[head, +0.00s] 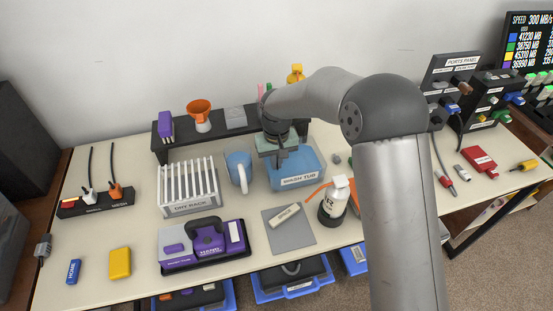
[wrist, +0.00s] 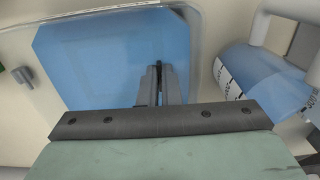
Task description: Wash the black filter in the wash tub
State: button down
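The wash tub (head: 297,182) is a clear bin with blue contents and a front label, right of the middle of the table. It fills much of the wrist view (wrist: 100,60). My gripper (head: 280,163) points down over the tub. In the wrist view its grey fingers (wrist: 161,78) lie close together against the blue. A thin dark strip shows between them; I cannot tell whether it is a gap or the edge of the black filter. I make out no black filter for certain elsewhere in either view.
A dark shelf (head: 240,132) stands behind.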

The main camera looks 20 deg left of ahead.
jog(key=shift+w+a+f, duration=0.1)
jog(key=shift+w+f, duration=0.05)
jog(key=shift+f, duration=0.05)
dwell(0.4)
jog(key=shift+w+a, duration=0.2)
jog(key=shift+w, duration=0.05)
jog(key=shift+s+d, duration=0.1)
dwell(0.4)
jog(key=shift+s+d, duration=0.2)
jog(key=shift+s, duration=0.1)
jog(key=shift+w, duration=0.1)
dwell(0.3)
jog(key=shift+w+a, duration=0.3)
jog(key=shift+s+d, duration=0.15)
dwell(0.4)
jog(key=shift+s+d, duration=0.15)
jog(key=shift+s, duration=0.1)
dwell(0.4)
